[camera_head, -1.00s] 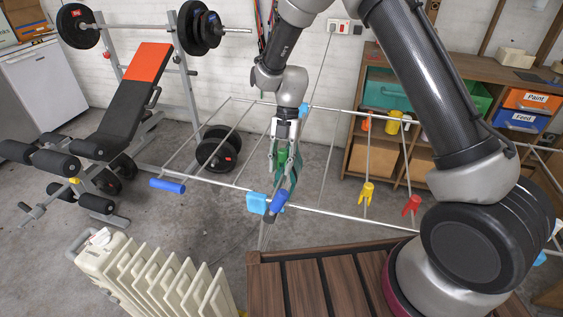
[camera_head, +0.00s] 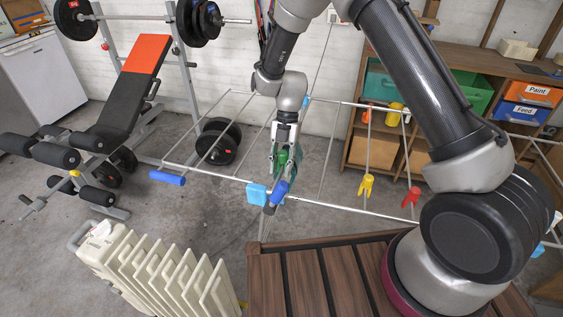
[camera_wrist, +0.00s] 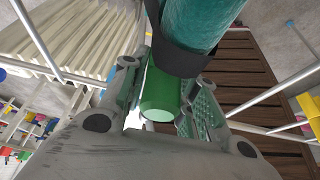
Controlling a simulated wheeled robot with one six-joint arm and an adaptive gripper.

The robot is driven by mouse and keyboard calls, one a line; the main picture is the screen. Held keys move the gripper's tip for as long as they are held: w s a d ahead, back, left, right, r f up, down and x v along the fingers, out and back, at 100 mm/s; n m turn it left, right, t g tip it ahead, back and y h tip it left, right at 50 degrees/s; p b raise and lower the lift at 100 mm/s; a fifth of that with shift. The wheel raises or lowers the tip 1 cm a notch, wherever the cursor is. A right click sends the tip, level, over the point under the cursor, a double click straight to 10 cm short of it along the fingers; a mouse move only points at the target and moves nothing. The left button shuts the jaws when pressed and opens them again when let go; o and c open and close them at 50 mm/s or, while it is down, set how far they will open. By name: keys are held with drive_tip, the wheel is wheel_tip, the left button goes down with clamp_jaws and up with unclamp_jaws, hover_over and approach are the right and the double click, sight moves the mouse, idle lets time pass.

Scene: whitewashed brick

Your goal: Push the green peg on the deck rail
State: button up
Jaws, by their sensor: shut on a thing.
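My gripper (camera_head: 283,165) points down over the front rail (camera_head: 335,204) of a metal drying rack. It is shut on the green peg (camera_head: 283,157), which shows between the fingers as a green cylinder in the wrist view (camera_wrist: 160,95). A teal cylinder with a dark band (camera_wrist: 205,22) sits just beyond it there; I cannot tell what it belongs to. The peg's lower end is close to the rail, but whether it touches is hidden by the fingers and a blue peg (camera_head: 279,192).
A light blue peg (camera_head: 257,194) is on the front rail just left of my gripper. Another blue peg (camera_head: 168,178) is farther left. Yellow (camera_head: 366,186) and red (camera_head: 411,197) pegs are to the right. A cream radiator (camera_head: 155,270) and a slatted wooden deck (camera_head: 305,280) stand in front.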

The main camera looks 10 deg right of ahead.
drive_tip(key=shift+f, duration=0.65)
drive_tip(key=o, duration=1.1)
drive_tip(key=v, duration=1.2)
